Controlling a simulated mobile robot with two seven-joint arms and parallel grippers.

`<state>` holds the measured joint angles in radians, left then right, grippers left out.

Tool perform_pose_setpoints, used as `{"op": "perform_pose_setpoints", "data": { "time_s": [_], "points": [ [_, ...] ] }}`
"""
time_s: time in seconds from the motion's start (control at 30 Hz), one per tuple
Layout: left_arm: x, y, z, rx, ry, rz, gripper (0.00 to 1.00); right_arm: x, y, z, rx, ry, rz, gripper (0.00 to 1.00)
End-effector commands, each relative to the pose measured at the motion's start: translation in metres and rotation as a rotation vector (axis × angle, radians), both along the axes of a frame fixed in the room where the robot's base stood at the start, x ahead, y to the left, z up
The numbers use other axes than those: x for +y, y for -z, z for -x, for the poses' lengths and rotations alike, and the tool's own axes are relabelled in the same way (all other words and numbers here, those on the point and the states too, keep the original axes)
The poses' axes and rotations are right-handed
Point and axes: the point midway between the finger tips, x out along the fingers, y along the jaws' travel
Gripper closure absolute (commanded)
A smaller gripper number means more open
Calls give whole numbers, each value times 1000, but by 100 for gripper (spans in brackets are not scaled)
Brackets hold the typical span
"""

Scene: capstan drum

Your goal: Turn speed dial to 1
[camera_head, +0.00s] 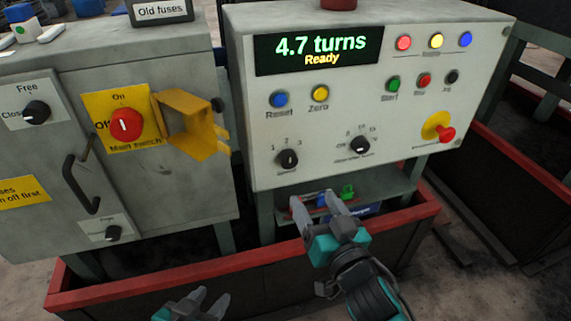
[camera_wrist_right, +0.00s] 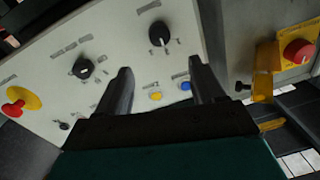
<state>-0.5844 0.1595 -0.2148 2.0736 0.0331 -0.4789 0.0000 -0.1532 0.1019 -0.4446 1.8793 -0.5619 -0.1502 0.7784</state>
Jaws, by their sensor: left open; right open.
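The speed dial (camera_head: 287,159) is a small black knob on the lower left of the pale control panel, with marks 1, 2 and 3 around it. Its pointer is too small to read surely. In the right wrist view the dial (camera_wrist_right: 159,34) shows upside down, beyond and between the fingertips. My right gripper (camera_head: 315,204) is open and empty, below the dial and apart from it; its fingers also show in the right wrist view (camera_wrist_right: 160,70). My left gripper (camera_head: 212,298) is open and empty low in the head view, near the red-rimmed bin.
The display (camera_head: 318,49) reads "4.7 turns Ready". A second black dial (camera_head: 360,144) sits right of the speed dial, with blue and yellow buttons above. An open yellow cover (camera_head: 186,122) juts out beside the red main switch (camera_head: 126,125). A red-rimmed bin (camera_head: 110,282) lies below.

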Motion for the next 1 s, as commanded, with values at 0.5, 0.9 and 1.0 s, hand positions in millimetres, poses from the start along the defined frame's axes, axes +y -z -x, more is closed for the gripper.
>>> {"op": "perform_pose_setpoints", "data": {
  "time_s": [0.5,0.9,1.0],
  "points": [
    [-4,19,5,14,-8,14,57,32,1,-82,-2,0,0,32],
    [-2,26,5,14,-6,10,57,45,0,-115,0,0,0,32],
    [-2,26,5,14,-4,7,57,46,0,-116,1,0,0,32]
  ]
}}
